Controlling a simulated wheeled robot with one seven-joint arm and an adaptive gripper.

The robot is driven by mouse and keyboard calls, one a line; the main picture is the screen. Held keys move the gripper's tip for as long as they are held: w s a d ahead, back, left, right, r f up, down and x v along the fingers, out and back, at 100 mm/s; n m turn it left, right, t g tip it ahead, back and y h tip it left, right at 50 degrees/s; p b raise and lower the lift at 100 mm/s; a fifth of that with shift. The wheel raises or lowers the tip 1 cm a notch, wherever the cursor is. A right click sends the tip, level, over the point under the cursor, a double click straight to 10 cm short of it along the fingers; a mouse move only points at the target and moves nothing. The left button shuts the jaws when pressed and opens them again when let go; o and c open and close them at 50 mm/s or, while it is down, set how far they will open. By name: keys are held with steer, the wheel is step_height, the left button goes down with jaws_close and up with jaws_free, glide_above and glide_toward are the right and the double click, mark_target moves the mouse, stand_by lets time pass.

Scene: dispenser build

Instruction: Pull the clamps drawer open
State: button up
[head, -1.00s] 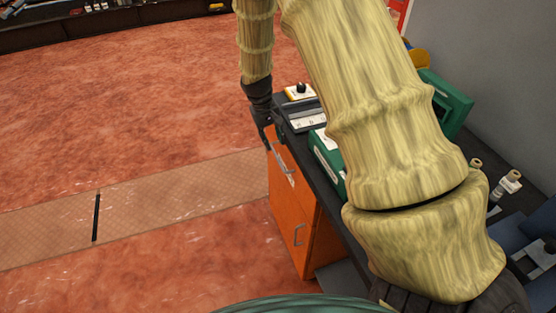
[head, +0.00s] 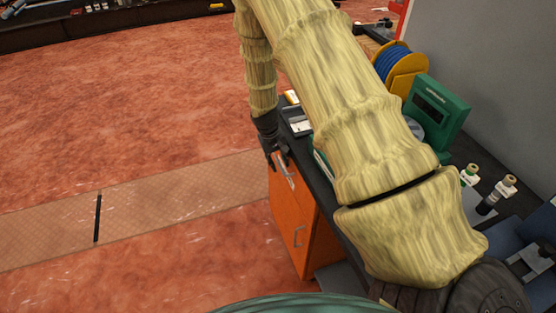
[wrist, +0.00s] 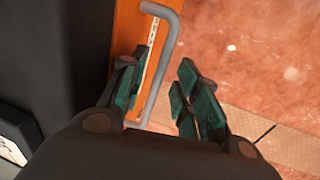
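The orange cabinet (head: 290,225) stands under the dark bench. Its upper drawer front (head: 278,185) has a grey handle (head: 287,178) and a pale label, too small to read in the head view. I cannot confirm that this is the clamps drawer. The drawer looks closed. My gripper (head: 277,158) is at the top of this drawer front. In the wrist view my gripper (wrist: 163,72) is open, with its dark green fingers apart. The grey handle (wrist: 166,62) runs between the fingers, nearer the left one. Contact cannot be told. The label (wrist: 154,65) is partly hidden.
The dark bench top (head: 325,192) lies beside my gripper. On the bench are a green device (head: 437,105), a blue spool (head: 398,65) and small bottles (head: 497,192). The red floor in front is clear.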

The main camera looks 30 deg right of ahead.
jaws_close()
stand_by(0.3)
